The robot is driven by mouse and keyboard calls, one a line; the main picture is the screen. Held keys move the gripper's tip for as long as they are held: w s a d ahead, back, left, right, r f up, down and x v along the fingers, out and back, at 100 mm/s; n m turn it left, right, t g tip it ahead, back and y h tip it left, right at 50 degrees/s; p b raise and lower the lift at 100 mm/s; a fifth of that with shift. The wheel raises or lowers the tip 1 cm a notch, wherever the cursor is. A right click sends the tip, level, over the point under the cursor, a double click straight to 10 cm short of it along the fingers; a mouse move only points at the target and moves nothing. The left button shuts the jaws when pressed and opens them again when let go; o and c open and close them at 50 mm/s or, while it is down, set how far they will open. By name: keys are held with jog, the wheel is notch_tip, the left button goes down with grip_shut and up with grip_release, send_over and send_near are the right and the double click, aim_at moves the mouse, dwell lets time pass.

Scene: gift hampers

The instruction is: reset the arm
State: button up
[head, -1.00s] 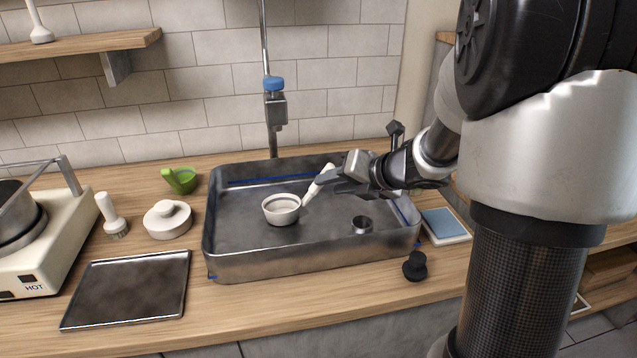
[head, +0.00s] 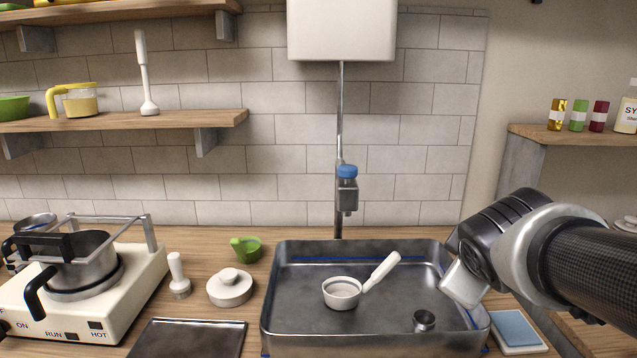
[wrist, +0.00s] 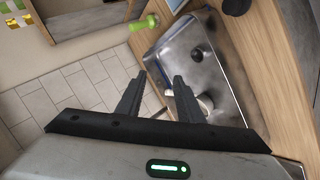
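My gripper (wrist: 156,92) is open in the wrist view, its two dark fingers apart with nothing between them. In the head view my arm reaches in from the right edge and folds by the sink's right end; the fingers are hidden there. A small white pan (head: 341,294) with a white handle (head: 382,271) sits upright in the metal sink basin (head: 320,338), apart from my arm. In the wrist view the pan (wrist: 206,103) is partly hidden behind the right finger.
A hot plate (head: 130,290) with a pot (head: 80,262) stands left.

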jog(key=s+a+f+m+g+y+p, duration=0.1)
jog(key=s+a+f+m+g+y, duration=0.1)
jog(key=s+a+m, duration=0.4)
jog(key=s+a+f+m+g+y, duration=0.2)
jog(key=s+a+m, duration=0.15)
jog(key=s, duration=0.45)
notch_tip(320, 180, up, 14)
jog(key=p, duration=1.3)
jog(key=shift+w+f, duration=0.2)
jog(key=shift+w, duration=0.15)
jog(key=shift+n, duration=0.25)
